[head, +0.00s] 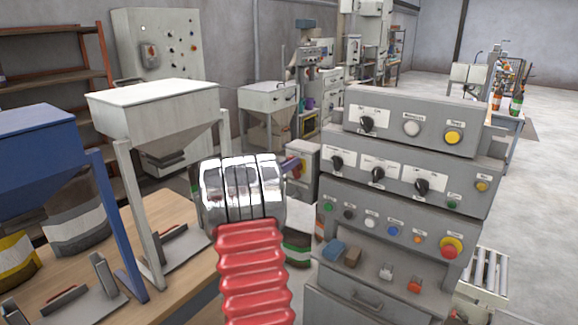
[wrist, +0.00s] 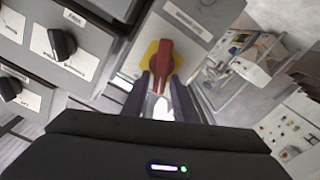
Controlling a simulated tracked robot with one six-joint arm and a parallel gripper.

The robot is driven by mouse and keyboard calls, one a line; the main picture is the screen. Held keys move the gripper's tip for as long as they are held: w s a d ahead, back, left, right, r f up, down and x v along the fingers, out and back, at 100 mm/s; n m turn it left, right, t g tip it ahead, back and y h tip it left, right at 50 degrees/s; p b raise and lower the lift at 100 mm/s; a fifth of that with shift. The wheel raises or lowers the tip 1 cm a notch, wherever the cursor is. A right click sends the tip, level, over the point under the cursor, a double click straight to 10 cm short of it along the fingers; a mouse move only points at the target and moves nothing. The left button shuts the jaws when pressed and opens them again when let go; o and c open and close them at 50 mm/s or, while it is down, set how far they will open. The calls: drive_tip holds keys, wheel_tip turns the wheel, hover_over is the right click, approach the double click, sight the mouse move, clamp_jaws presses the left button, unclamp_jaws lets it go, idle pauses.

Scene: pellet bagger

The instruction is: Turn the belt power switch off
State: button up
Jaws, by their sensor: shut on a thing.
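The belt power switch is a red rotary handle (wrist: 159,63) on a yellow plate (wrist: 151,52), set on a grey box with a label too blurred to read. In the wrist view the handle points along the fingers, slightly tilted. My gripper (wrist: 160,86) is shut on the handle's near end, one dark finger on each side. In the head view the switch box (head: 303,163) stands behind my arm and left of the large control panel. There, my arm hides much of the switch, and only a finger (head: 291,164) shows beside it.
The grey control panel (head: 408,185) with several knobs and buttons stands close on the right. A white hopper (head: 150,104) and a blue hopper (head: 40,150) stand on a wooden table (head: 180,213) at left. Open floor lies at the far right.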

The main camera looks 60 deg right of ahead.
drive_tip(key=n, duration=0.4)
drive_tip(key=w+f+n, duration=0.1)
drive_tip(key=n, duration=0.1)
drive_tip(key=shift+n, duration=0.3)
clamp_jaws()
drive_tip(key=shift+w+f+n, duration=0.1)
drive_tip(key=shift+f+n, duration=0.15)
drive_tip(key=shift+n, duration=0.85)
drive_tip(key=shift+f+n, duration=0.2)
drive_tip(key=shift+n, duration=0.9)
drive_tip(key=shift+w+f+n, duration=0.1)
drive_tip(key=shift+f+n, duration=0.15)
drive_tip(key=shift+n, duration=0.85)
drive_tip(key=shift+s, duration=0.1)
drive_tip(key=o, duration=0.8)
unclamp_jaws()
drive_tip(key=shift+d, duration=0.1)
drive_tip(key=shift+r, duration=0.2)
